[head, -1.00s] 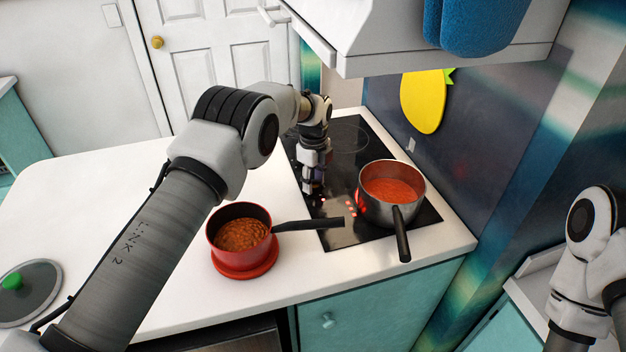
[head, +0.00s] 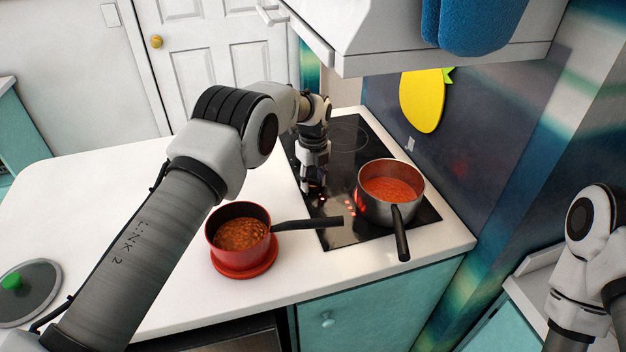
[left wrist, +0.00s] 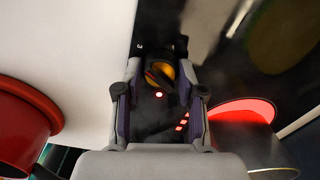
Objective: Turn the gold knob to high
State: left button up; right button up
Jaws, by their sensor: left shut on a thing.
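The gold knob (left wrist: 163,72) shows in the left wrist view with a dark bar across it, between the fingers of my left gripper (left wrist: 158,78). That gripper is shut on the knob and points down at the black cooktop (head: 338,236). In the head view my left gripper (head: 315,189) stands over the cooktop's left part and hides the knob. Red indicator lights (left wrist: 181,122) glow on the cooktop near the knob. The knob's setting mark cannot be made out. My right gripper is out of view; only part of its arm shows at the right edge.
A steel pot of red sauce (head: 362,205) stands on the cooktop, right of my left gripper. A red saucepan of beans (head: 213,246) sits on a red trivet (head: 243,274), its handle reaching over the cooktop edge. A range hood (head: 400,60) hangs above. The white counter (head: 110,200) is mostly clear.

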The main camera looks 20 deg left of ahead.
aim_at(313, 180)
pick_arm(q)
jog(key=shift+s+f, duration=0.15)
jog(key=shift+f, duration=0.05)
jog(key=o, duration=1.1)
jog(key=shift+o, duration=0.2)
jog(key=shift+r, duration=0.1)
notch_tip(313, 180, up, 8)
jog(key=shift+f, duration=0.25)
jog(key=shift+f, duration=0.1)
